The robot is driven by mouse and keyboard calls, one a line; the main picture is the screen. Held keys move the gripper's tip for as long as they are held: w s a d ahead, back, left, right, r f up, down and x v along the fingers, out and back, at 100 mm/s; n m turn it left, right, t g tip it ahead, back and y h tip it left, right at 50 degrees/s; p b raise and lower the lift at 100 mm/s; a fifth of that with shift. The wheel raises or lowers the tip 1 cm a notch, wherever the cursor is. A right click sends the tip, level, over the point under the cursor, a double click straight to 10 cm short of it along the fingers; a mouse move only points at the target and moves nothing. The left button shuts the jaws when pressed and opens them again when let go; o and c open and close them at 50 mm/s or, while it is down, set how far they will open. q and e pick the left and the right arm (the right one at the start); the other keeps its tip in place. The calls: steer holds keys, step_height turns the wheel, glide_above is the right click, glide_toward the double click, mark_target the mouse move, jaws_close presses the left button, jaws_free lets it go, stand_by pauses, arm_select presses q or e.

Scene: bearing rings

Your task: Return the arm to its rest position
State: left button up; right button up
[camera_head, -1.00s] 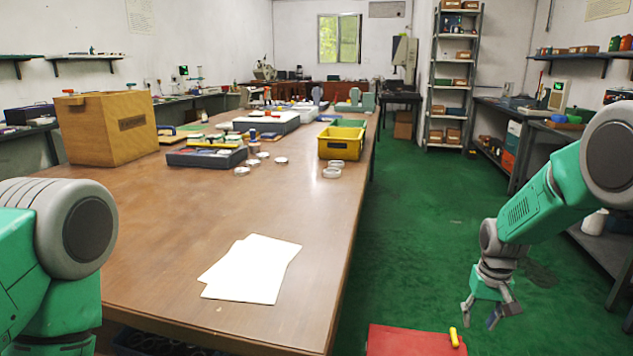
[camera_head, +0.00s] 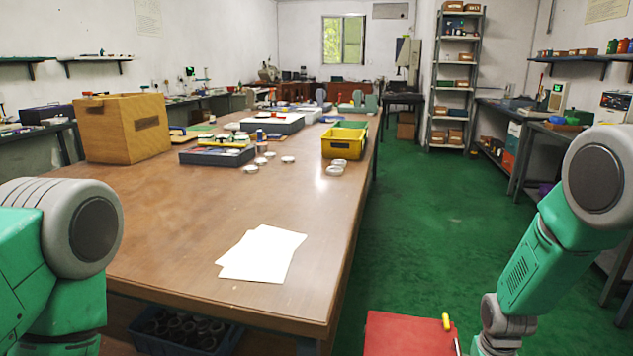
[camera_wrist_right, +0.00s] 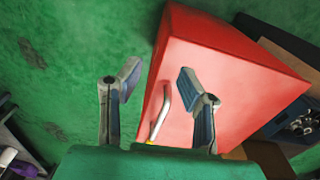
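My right arm (camera_head: 535,265) hangs down at the right of the head view, with its gripper cut off by the bottom edge. In the right wrist view my right gripper (camera_wrist_right: 158,82) is open, its two fingers spread apart with nothing between them. It points down toward the green floor and a red box. My left arm (camera_head: 70,255) shows at the lower left of the head view, bent, and its gripper is out of view.
The red box (camera_head: 408,335) with a yellow-ended handle (camera_head: 446,322) stands beside the wooden table (camera_head: 180,225). White sheets (camera_head: 262,254), a yellow bin (camera_head: 343,143), metal rings (camera_head: 335,170) and a wooden box (camera_head: 122,128) lie on the table. Green floor (camera_head: 430,225) is open at right.

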steer(key=s+a+n+p, duration=0.1)
steer(key=s+a+p, duration=0.1)
steer(key=s, duration=1.3)
steer(key=s+a+r+n+p, duration=0.1)
steer(key=s+a, duration=0.3)
steer(key=s, duration=1.1)
steer(key=shift+n+p, duration=0.3)
steer(key=shift+p, duration=0.35)
